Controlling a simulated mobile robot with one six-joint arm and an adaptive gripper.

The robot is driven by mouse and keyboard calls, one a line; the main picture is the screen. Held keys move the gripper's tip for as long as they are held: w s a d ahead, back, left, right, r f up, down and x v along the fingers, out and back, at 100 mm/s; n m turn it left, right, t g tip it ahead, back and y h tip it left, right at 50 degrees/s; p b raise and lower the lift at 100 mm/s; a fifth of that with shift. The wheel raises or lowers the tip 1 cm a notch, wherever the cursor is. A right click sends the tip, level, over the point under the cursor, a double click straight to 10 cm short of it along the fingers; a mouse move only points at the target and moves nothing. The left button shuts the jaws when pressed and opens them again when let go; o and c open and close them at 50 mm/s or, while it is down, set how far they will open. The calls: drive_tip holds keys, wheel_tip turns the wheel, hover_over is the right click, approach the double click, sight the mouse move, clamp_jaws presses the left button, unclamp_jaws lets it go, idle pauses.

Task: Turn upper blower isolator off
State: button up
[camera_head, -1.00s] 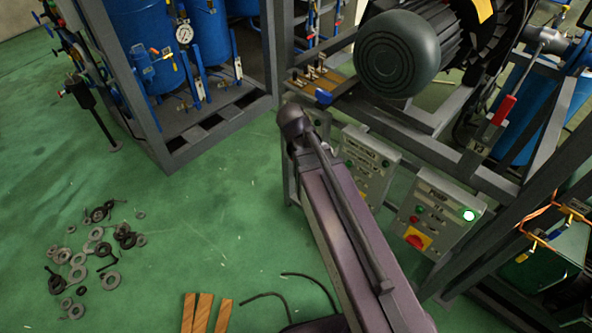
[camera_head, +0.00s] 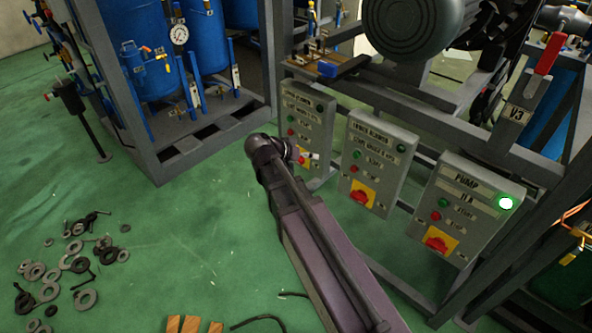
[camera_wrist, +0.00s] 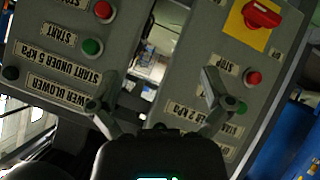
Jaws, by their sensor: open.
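Three grey control boxes hang on the frame in the head view. The left box (camera_head: 308,117) has an isolator (camera_head: 304,156) partly hidden by my arm. In the wrist view, upside down, the box on the right (camera_wrist: 205,75) shows a red isolator knob (camera_wrist: 262,14) on a yellow plate. Its title is only partly readable, so I cannot confirm it is the upper blower. The box on the left there (camera_wrist: 60,60) reads partly as a blower, start under 5 kPa. My gripper (camera_wrist: 158,106) is open and empty, its fingers in front of the two boxes, apart from the knob.
The middle box (camera_head: 374,160) and the pump box (camera_head: 468,205), with a lit green lamp, stand to the right. A frame beam (camera_head: 400,118) and a motor (camera_head: 410,25) are above. Loose washers (camera_head: 65,265) and wood pieces (camera_head: 195,324) lie on the green floor.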

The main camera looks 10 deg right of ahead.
drive_tip(key=w+a+f+m+t+h+b, duration=0.1)
drive_tip(key=a+f+b, duration=0.4)
drive_tip(key=b, duration=0.7)
drive_tip(key=w+a+f+m+t+h+b, duration=0.2)
drive_tip(key=w+a+f+t+b, duration=0.3)
drive_tip(key=f+b, duration=0.5)
drive_tip(key=shift+w+a+m+h+b, duration=0.3)
drive_tip(key=shift+w+h+b, duration=0.5)
drive_tip(key=shift+b, duration=0.5)
drive_tip(key=shift+d, duration=0.1)
drive_tip(key=x, duration=1.3)
drive_tip(key=shift+w+d, duration=0.15)
drive_tip(key=shift+w, duration=0.25)
